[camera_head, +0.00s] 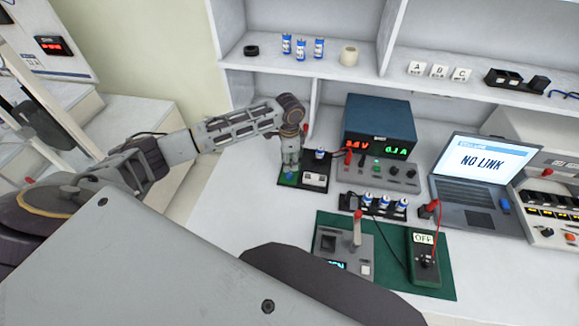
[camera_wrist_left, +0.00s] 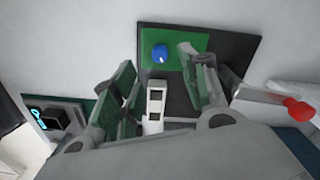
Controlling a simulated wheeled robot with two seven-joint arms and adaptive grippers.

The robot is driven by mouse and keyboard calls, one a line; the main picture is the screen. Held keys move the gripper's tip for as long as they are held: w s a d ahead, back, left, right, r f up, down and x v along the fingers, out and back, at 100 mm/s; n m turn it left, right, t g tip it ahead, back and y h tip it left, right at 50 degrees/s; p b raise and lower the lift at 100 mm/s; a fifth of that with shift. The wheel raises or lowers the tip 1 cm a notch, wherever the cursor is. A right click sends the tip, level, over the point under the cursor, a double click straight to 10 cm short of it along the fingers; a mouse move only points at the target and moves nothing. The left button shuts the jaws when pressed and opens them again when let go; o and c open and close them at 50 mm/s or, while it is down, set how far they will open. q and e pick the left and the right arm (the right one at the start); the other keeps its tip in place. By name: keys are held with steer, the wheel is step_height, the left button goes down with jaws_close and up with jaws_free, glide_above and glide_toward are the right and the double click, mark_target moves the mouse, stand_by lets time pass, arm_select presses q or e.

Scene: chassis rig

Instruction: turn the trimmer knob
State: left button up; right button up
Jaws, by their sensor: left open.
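The blue trimmer knob (camera_wrist_left: 160,53) sits on a green board (camera_wrist_left: 185,43) fixed to a dark base plate (camera_wrist_left: 236,46). In the wrist view my left gripper (camera_wrist_left: 156,62) is open, with one finger on each side of the knob in the picture. It appears empty and above the board; the exact gap to the knob cannot be told. A white block with two dark openings (camera_wrist_left: 154,108) stands on the same plate. My right gripper is not in view.
A blue power supply (camera_head: 380,125) stands behind, right of the board, with a control panel (camera_head: 378,175) before it. A red-tipped lever (camera_wrist_left: 290,105) is close to the right finger in the wrist view. A green mat (camera_head: 330,218) with devices lies in front; a laptop (camera_head: 478,175) stands right.

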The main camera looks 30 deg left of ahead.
arm_select(q)
steer(key=shift+r, duration=2.35)
